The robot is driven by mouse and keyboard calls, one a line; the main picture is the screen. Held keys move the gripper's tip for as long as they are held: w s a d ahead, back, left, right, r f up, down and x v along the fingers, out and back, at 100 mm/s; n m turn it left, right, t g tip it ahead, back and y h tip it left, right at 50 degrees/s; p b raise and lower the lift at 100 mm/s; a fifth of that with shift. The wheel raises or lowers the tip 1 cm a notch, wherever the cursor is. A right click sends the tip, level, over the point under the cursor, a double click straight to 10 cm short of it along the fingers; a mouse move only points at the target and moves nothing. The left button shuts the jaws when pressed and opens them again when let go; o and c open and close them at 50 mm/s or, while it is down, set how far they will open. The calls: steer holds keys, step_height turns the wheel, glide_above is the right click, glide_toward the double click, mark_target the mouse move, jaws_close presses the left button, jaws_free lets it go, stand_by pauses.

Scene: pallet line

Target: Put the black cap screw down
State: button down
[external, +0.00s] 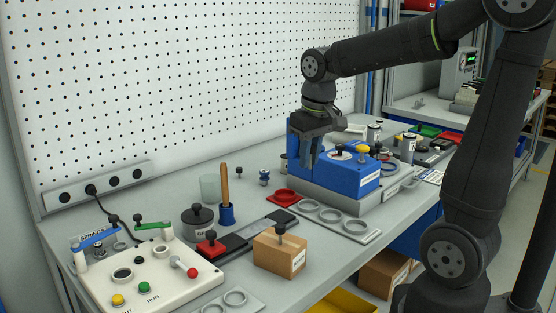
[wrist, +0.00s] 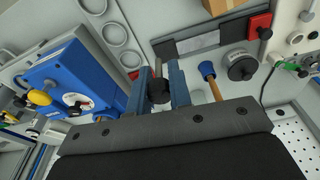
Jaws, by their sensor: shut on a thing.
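The black cap screw (wrist: 159,91) shows in the wrist view as a dark round head between my two blue fingers. My gripper (wrist: 159,82) is shut on it. In the external view my gripper (external: 311,165) points down beside the left end of the blue machine (external: 352,184), above the bench. The screw is hidden behind the fingers there. I cannot tell how far its lower end is from any surface. The blue machine also shows on the left in the wrist view (wrist: 60,75).
A red ring dish (external: 285,197) and a grey plate with round recesses (external: 348,224) lie in front of the machine.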

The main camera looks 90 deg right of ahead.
mark_target(280, 252)
steer(key=shift+n, duration=0.5)
steer(key=w+a+f, duration=0.2)
steer(key=a, duration=0.1)
steer(key=w+a+f, duration=0.2)
steer(key=f, duration=0.1)
steer(key=w+a+f, duration=0.2)
steer(key=w+a, duration=0.1)
steer(key=shift+a+f, duration=0.3)
steer(key=shift+a, duration=0.05)
steer(key=shift+f, duration=2)
steer(key=shift+f, duration=0.15)
steer(key=c, duration=1.3)
jaws_free()
